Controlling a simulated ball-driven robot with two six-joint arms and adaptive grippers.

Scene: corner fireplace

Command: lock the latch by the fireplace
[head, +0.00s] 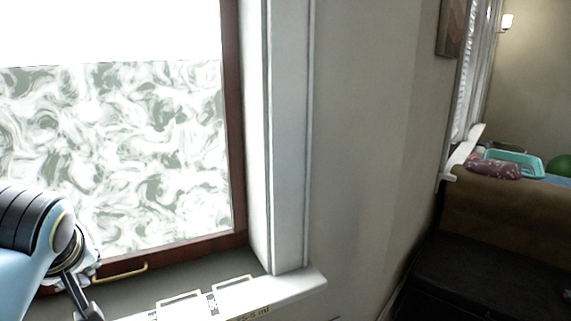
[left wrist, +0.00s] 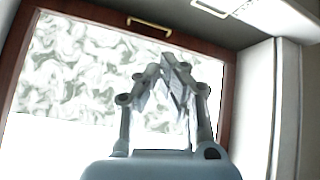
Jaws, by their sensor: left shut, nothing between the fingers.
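A brass bar handle (head: 122,272) sits on the bottom rail of the brown-framed window; it also shows in the left wrist view (left wrist: 149,24). Two pale brass rectangular loops, one at left (head: 180,296) and one at right (head: 232,281), lie at the white sill's edge. I cannot tell which fitting is the latch, and no fireplace shows. My left gripper (head: 90,310) is at the lower left of the head view, partly cut off, close to the bar handle in the picture. In the left wrist view its fingers (left wrist: 172,62) are closed together and empty, in front of the window pane.
The window pane (head: 120,150) has a grey-white swirl pattern. The white sill (head: 290,292) and window surround (head: 290,140) bound the space at right. A brown sofa (head: 510,210) with a teal tray (head: 520,158) stands far right.

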